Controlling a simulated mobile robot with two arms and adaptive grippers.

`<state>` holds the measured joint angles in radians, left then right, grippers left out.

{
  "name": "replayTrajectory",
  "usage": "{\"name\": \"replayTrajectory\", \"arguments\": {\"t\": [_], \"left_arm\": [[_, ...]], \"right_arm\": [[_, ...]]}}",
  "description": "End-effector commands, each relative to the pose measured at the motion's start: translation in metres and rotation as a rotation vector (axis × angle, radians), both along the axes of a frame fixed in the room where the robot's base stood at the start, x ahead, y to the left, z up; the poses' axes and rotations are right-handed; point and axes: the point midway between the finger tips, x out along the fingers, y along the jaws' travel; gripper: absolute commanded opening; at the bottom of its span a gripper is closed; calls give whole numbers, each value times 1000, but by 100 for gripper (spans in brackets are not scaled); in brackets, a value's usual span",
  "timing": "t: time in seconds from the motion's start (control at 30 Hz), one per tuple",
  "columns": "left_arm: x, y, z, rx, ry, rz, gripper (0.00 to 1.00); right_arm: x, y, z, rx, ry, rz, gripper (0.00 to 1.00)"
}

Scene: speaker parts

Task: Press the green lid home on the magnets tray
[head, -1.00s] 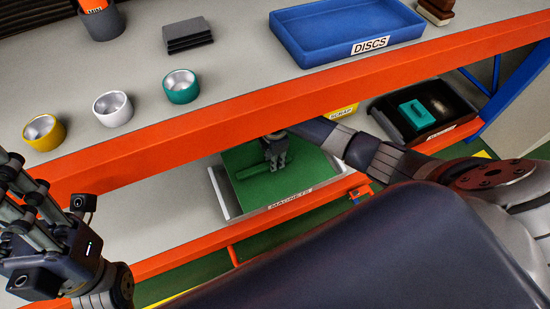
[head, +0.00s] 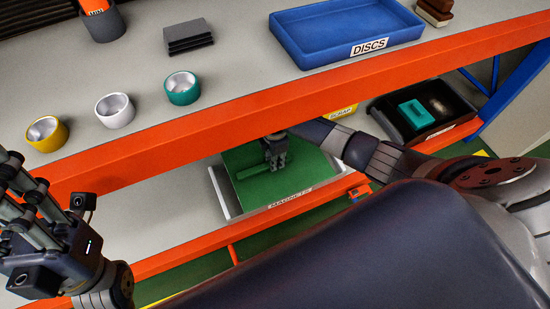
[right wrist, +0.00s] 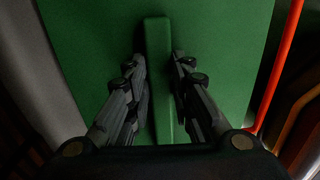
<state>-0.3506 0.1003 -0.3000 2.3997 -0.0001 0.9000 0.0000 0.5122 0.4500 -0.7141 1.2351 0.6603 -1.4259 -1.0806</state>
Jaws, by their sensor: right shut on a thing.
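The green lid (head: 305,180) is a flat square panel with a raised bar handle (head: 250,171) on top. It lies at the opening of the grey magnets tray (head: 217,193) on the lower shelf. I cannot tell whether its edges sit fully down. My right gripper (head: 277,165) points down, shut on the handle. In the right wrist view its fingers (right wrist: 160,85) are on both sides of the bar (right wrist: 158,45), with the lid (right wrist: 220,45) spread below. My left gripper (head: 20,180) hangs at the left edge, away from the tray; its opening is unclear.
The orange beam (head: 200,125) of the upper shelf runs just above the tray. A yellow scrap bin (head: 345,111) and a black bin (head: 450,127) with a teal part stand to the right. Three cups, a blue discs tray (head: 345,35) and grey plates (head: 188,36) sit on the upper shelf.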

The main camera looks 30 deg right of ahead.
Motion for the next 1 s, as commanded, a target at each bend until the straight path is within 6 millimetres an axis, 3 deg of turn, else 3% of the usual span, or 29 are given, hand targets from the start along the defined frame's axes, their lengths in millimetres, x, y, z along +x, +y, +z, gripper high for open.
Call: {"name": "replayTrajectory", "arguments": {"t": [0.37,0.4,0.5,0.83,1.0], "left_arm": [[0,0,-4,0,0,0,40],[0,0,-4,0,0,0,40],[0,0,-4,0,0,0,40],[-1,1,-2,-2,-4,1,40],[0,0,-3,-2,-3,1,40]], "right_arm": [[0,0,-10,0,-1,0,0],[0,0,-10,0,-1,0,26],[0,0,-9,0,-1,0,45],[0,0,-8,0,0,0,45],[1,0,9,1,-3,1,45]]}}
